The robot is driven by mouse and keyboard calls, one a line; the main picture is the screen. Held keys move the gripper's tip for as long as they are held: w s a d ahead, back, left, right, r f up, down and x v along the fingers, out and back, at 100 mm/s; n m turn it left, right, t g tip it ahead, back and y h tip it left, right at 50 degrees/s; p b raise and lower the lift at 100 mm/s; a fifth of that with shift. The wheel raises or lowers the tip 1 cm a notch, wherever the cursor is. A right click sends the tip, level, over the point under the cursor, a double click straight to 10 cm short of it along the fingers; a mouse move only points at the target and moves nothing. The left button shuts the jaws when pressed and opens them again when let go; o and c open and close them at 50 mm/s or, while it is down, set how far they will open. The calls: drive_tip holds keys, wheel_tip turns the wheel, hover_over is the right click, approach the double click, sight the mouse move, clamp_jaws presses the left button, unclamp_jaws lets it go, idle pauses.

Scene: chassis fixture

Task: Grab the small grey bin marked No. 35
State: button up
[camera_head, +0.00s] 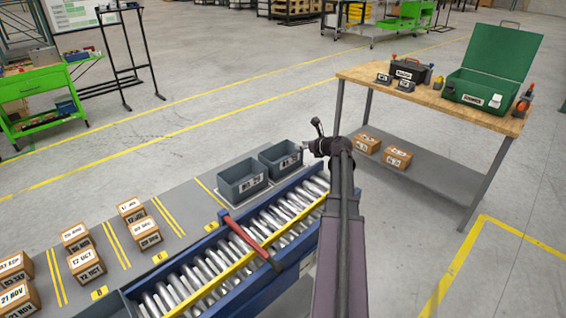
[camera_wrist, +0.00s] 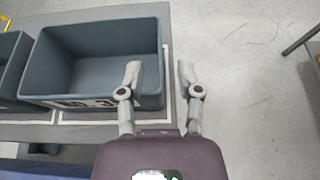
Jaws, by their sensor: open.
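Two small grey bins stand side by side on the grey strip behind the roller conveyor: a left bin (camera_head: 242,182) and a right bin (camera_head: 279,161). Each has a white label on its front, too small to read surely in the head view. In the wrist view the right bin (camera_wrist: 95,50) is large and empty, its label reading "No. 3" with the last digit hidden by a finger. The left bin (camera_wrist: 10,70) is cut off at the edge. My gripper (camera_wrist: 159,75) is open and empty; the right bin's right wall appears between its fingers.
The roller conveyor (camera_head: 240,248) with a red lever (camera_head: 250,240) runs in front of the bins. Several cardboard boxes (camera_head: 83,262) stand at left. A wooden table (camera_head: 440,92) with a green case (camera_head: 492,85) stands at right. Floor right of the bins is clear.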

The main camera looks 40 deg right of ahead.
drive_tip(key=shift+b+x, duration=0.6)
drive_tip(key=shift+x, duration=1.4)
clamp_jaws()
